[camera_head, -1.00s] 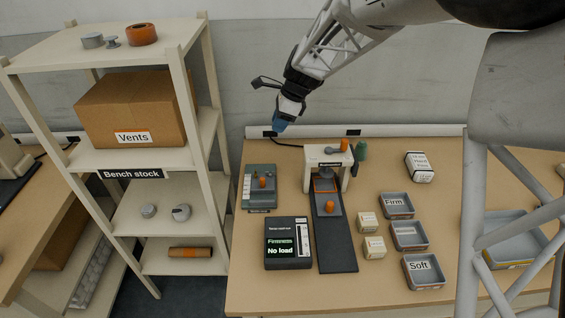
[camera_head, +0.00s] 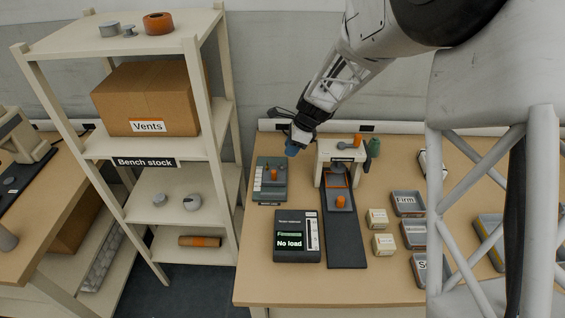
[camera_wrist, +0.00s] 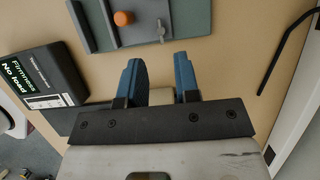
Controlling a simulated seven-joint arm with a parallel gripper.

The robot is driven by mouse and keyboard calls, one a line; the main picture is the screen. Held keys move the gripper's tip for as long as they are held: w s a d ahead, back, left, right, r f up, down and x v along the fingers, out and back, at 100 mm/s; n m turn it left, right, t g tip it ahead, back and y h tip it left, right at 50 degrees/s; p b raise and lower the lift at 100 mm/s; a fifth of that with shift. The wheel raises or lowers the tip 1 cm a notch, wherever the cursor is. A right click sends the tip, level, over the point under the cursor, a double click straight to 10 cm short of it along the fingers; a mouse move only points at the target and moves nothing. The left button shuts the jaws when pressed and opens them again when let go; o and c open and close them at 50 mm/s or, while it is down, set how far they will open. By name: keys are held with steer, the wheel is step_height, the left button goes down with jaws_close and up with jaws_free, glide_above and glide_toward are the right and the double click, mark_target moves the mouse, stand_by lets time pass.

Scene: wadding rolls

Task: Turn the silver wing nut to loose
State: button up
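The silver wing nut (camera_wrist: 161,30) is a small grey piece with a thin stem on a grey-green fixture (camera_wrist: 190,22), right of an orange knob (camera_wrist: 123,18), in the wrist view. In the head view the fixture (camera_head: 262,192) stands at the bench's back left; the nut is too small to make out there. My gripper (camera_wrist: 160,60) has its two blue fingers apart with nothing held between them. The fingertips show just below the fixture in the wrist picture, apart from the nut. In the head view my gripper (camera_head: 291,150) hangs above the fixture's back right.
A beige press (camera_head: 327,152) with a dark runway (camera_head: 345,240) stands right of the fixture. A readout box (camera_head: 284,252) showing "No load" sits in front. Small blocks (camera_head: 377,218) and grey trays (camera_head: 408,214) lie further right. Shelving (camera_head: 228,120) stands left.

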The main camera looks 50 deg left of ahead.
mark_target(283, 167)
steer(key=shift+x, duration=3.75)
jaws_close()
